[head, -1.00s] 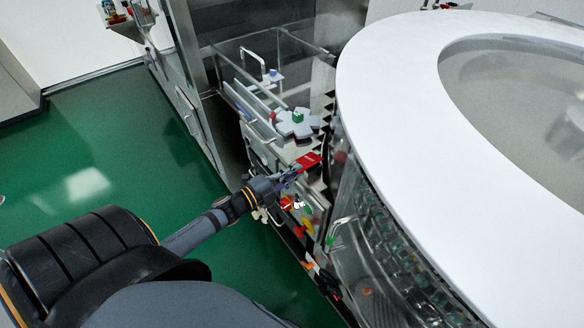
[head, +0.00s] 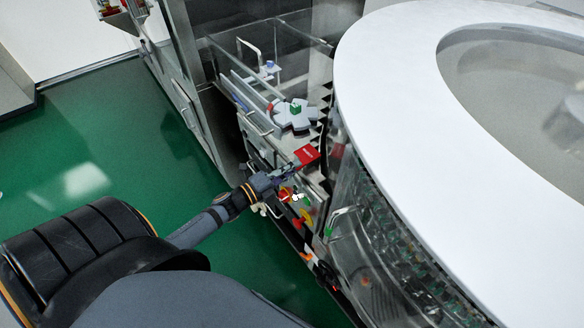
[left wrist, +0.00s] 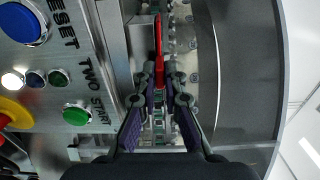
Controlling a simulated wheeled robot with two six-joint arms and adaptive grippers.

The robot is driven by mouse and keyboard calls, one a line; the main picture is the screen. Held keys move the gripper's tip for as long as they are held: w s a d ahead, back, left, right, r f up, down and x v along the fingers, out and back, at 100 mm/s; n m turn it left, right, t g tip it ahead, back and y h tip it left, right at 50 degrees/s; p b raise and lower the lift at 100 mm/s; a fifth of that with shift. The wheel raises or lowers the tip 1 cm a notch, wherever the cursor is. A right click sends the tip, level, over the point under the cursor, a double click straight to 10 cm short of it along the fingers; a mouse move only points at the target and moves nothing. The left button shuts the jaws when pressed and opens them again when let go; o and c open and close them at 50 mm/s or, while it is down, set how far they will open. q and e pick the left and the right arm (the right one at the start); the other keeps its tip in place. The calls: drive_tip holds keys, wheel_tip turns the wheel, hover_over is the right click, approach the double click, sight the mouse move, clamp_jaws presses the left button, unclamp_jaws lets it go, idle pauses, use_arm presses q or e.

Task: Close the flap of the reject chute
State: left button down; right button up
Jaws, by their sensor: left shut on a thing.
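The red flap (head: 307,154) of the reject chute stands at the inner edge of the control panel, beside the round washer. In the left wrist view the red flap (left wrist: 158,48) shows edge-on as a narrow strip running up from between the fingers. My left gripper (head: 288,170) is shut on the flap at its near end; its two fingers (left wrist: 161,78) lie on either side of the red strip. The chute opening is hidden behind the flap and gripper. My right gripper is in neither view.
The washer's wide white cover (head: 390,70) rises close on the right. A grey star wheel (head: 295,117) sits behind the flap. A panel with a blue button (left wrist: 22,22) and a green button (left wrist: 76,114) lies beside my gripper. Green floor (head: 90,140) is open at left.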

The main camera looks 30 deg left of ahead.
use_arm(q)
drive_tip(key=shift+f, duration=0.1)
drive_tip(key=c, duration=1.4)
unclamp_jaws()
drive_tip(key=shift+c, duration=0.2)
drive_tip(key=shift+s, duration=0.1)
drive_tip(key=v, duration=1.1)
drive_tip(key=shift+s+a, duration=0.15)
drive_tip(key=shift+s, duration=0.25)
